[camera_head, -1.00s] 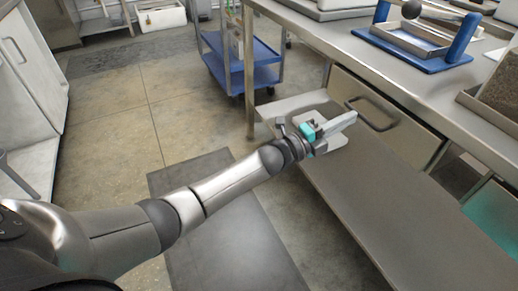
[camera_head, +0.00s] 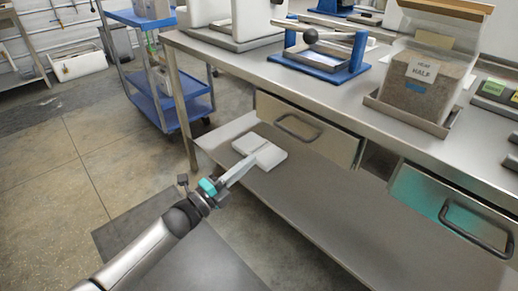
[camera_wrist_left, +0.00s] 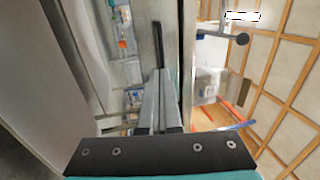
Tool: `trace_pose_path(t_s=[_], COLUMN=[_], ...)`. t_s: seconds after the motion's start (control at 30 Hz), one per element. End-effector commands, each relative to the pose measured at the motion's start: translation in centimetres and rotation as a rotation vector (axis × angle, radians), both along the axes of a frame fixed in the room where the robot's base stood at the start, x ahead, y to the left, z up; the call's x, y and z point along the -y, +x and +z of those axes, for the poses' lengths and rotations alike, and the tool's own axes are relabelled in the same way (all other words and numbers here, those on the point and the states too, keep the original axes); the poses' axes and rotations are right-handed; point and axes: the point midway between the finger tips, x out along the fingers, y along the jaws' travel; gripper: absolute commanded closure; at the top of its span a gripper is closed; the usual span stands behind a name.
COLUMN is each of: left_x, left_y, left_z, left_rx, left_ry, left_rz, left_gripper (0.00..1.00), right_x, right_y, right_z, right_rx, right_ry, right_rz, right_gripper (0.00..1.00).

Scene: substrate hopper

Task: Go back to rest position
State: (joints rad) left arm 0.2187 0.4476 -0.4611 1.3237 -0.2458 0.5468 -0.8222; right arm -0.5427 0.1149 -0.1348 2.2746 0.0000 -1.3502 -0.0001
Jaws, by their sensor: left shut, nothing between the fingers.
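My left gripper (camera_head: 248,165) reaches in from the lower left, with a teal band behind its pale fingers. The fingers are together and hold nothing. In the head view they overlap the near side of a white flat object (camera_head: 268,153) on the lower shelf; I cannot tell whether they touch it. The closed fingers (camera_wrist_left: 159,78) also show in the left wrist view, pointing away from the camera. My right gripper is not in view.
On top are a blue-framed device (camera_head: 322,68) and a box of brown material (camera_head: 425,80). A blue cart (camera_head: 178,105) stands at the back left. Floor at left is open.

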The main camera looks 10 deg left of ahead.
Motion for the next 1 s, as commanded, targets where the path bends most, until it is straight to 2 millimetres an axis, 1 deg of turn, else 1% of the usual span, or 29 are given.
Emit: trace_pose_path(t_s=[0.03,0.1,0.2,0.43,0.57,0.67,0.77,0.87,0.97,1.0], left_x=[-0.4,-1.0,-1.4,-1.8,-1.6,-1.6,-1.8,-2.3,-2.8,-3.0], left_y=[-0.6,-1.2,-1.9,-2.3,-2.3,-2.4,-3.0,-3.9,-5.5,-6.3], left_z=[-0.1,-0.3,-0.4,-0.6,-1.3,-2.6,-4.4,-6.3,-8.3,-9.2], left_rx=[-0.002,-0.003,-0.001,-0.002,-0.062,-0.175,-0.33,-0.492,-0.653,-0.719], left_ry=[0.0,0.0,0.0,-0.003,-0.036,-0.097,-0.185,-0.279,-0.375,-0.413], left_rz=[0.0,0.001,0.0,0.001,0.034,0.096,0.186,0.283,0.382,0.422], left_gripper=[1.0,1.0,1.0,1.0,1.0,1.0,1.0,1.0,1.0,1.0], right_x=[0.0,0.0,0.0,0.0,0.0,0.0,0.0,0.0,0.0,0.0], right_y=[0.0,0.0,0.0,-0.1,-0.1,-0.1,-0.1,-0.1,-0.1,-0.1], right_z=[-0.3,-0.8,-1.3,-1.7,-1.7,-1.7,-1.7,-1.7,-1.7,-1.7], right_rx=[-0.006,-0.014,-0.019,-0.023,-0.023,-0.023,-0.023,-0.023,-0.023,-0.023], right_ry=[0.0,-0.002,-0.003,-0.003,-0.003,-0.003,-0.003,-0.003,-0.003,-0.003], right_rz=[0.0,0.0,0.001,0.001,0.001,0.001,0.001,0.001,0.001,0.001], right_gripper=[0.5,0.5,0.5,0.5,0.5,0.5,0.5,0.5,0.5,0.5])
